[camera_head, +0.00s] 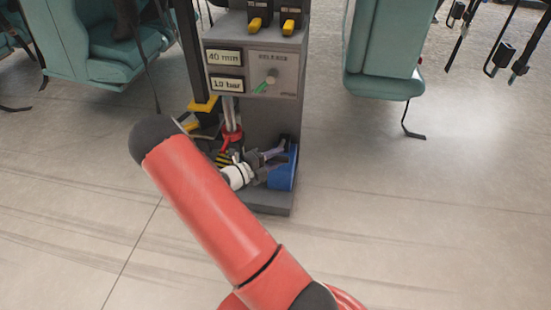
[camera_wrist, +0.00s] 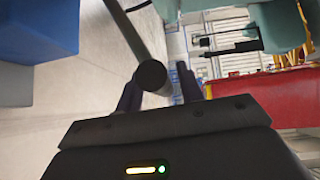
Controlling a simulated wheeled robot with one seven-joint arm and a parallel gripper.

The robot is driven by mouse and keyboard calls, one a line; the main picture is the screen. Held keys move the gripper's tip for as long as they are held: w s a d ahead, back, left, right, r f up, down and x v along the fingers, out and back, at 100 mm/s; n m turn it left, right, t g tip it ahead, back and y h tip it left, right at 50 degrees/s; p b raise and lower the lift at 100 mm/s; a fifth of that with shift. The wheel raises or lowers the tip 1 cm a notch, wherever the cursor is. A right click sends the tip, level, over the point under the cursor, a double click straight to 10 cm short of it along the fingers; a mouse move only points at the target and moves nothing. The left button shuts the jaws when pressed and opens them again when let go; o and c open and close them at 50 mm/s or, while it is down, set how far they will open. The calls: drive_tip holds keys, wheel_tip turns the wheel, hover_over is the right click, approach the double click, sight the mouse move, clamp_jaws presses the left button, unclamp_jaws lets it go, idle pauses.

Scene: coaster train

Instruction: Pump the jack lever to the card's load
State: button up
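The jack's grey stand (camera_head: 262,125) is in the middle of the head view. Two cards on its panel seem to read "40 mm" (camera_head: 225,57) and "10 bar" (camera_head: 227,85). My gripper (camera_head: 277,155) is low at the stand's base, beside a blue block (camera_head: 284,172). In the wrist view a dark round-ended bar, apparently the jack lever (camera_wrist: 151,75), shows between the fingertips of my gripper (camera_wrist: 160,82). The fingers are apart; a gap shows at the right finger. The lever overlaps the left finger; contact cannot be told. My arm hides part of the base.
A release knob with a green pointer (camera_head: 268,82) is on the panel. Yellow-tipped levers (camera_head: 289,26) stand above. Teal seats (camera_head: 383,60) with hanging straps flank the stand. The floor (camera_head: 430,200) to the right is clear.

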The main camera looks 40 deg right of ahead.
clamp_jaws()
drive_tip(key=f+b, duration=0.1)
drive_tip(key=a+f+m+h+b, duration=0.1)
drive_tip(key=f, duration=0.1)
drive_tip(key=s+f+m+b, duration=0.1)
drive_tip(key=f, duration=0.1)
drive_tip(key=shift+a+h, duration=0.15)
drive_tip(key=shift+h, duration=0.25)
drive_tip(key=shift+o, duration=1.3)
unclamp_jaws()
drive_tip(key=a+f, duration=0.1)
drive_tip(key=a, duration=0.6)
drive_tip(key=shift+w+a+p, duration=0.3)
drive_tip(key=shift+a+p, duration=0.05)
drive_tip(key=shift+p, duration=0.1)
